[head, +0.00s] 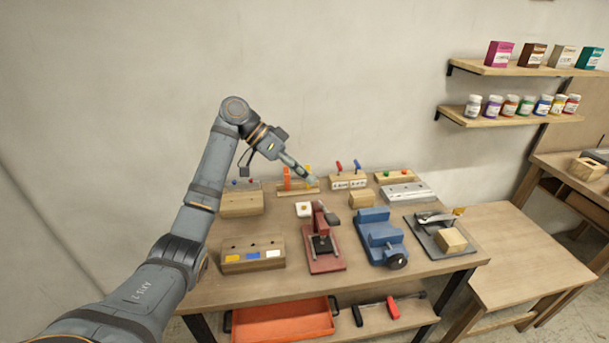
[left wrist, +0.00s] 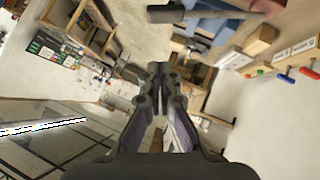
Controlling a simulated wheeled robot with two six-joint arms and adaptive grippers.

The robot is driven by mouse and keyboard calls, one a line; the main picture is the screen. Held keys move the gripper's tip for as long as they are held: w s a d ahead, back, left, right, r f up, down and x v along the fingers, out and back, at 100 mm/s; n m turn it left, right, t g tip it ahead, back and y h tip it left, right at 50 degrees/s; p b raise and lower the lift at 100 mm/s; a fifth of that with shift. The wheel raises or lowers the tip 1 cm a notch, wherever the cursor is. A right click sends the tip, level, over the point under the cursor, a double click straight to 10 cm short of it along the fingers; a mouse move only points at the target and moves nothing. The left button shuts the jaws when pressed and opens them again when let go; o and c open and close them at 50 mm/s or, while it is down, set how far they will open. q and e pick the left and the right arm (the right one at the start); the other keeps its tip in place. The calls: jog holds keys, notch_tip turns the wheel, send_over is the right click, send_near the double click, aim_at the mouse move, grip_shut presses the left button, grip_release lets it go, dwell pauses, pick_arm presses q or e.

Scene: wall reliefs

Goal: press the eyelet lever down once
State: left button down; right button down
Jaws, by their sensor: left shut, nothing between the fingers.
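The eyelet press (head: 324,258) is a red tool with a dark plate, standing near the middle of the workbench (head: 300,283). Its lever (head: 328,215) rises at the back and ends in a dark grey grip; it looks raised. In the left wrist view a dark grip on a bar, which looks like the lever (left wrist: 205,14), crosses the top edge. My left gripper (head: 313,179) is shut and empty. It hangs in the air above the back of the bench, apart from the lever in the picture. In the left wrist view its fingertips (left wrist: 159,68) are together.
A blue vise (head: 380,237) stands right of the press, and a wooden block with coloured labels (head: 252,254) left of it. Blocks with coloured handles (head: 348,181) line the back. Shelves (head: 510,118) hang at right.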

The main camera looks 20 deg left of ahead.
aim_at(337, 216)
pick_arm(q)
jog(key=d+f+p, duration=0.1)
jog(key=d+f, duration=0.1)
jog(key=d+f+p, duration=0.1)
jog(key=f, duration=0.2)
jog(key=d+f+p, duration=0.1)
jog(key=d+f, duration=0.1)
jog(key=shift+s+d+f, duration=0.2)
jog(key=shift+d+f, duration=0.1)
jog(key=shift+f, duration=0.05)
jog(key=shift+f, duration=0.15)
